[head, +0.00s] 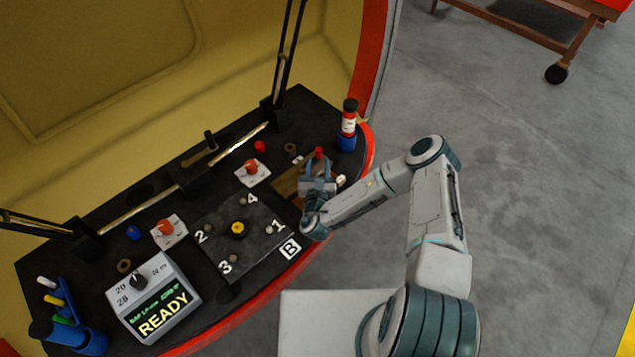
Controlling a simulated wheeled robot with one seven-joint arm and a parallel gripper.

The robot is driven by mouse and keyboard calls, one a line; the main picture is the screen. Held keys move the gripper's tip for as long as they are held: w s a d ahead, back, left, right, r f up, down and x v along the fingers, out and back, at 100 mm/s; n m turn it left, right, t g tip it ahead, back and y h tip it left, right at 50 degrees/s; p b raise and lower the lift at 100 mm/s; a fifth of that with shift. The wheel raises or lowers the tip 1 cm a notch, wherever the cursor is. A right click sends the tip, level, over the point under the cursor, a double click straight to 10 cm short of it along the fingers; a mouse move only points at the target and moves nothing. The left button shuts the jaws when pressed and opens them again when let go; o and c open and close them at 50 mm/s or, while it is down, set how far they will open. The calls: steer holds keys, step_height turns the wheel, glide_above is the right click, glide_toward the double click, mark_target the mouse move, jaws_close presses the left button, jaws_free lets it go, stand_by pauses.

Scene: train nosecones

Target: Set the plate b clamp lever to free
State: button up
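A dark square plate (215,247) lies on the black bench, with numbers 1 to 4 at its corners and a yellow-and-black round piece (238,229) at its centre. A white "B" label (290,249) sits by its lower right edge. Two orange-red knobs on white bases stand near it: an upper one (251,168) and a left one (166,228). No clamp lever is clearly marked, and I cannot read any lever setting. My gripper (318,168) is low over the bench's right end, close to a red-topped piece (319,152). Whether it touches or grips that piece is unclear.
A brown block (287,187) lies left of my gripper. A red-and-white bottle in a blue holder (347,139) stands at the right end. A torque display reading READY (155,300) and a blue marker rack (66,310) are at lower left. A black-and-silver rod crosses behind.

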steer(key=s, duration=0.7)
steer(key=shift+a+b, duration=0.15)
steer(key=shift+b, duration=0.15)
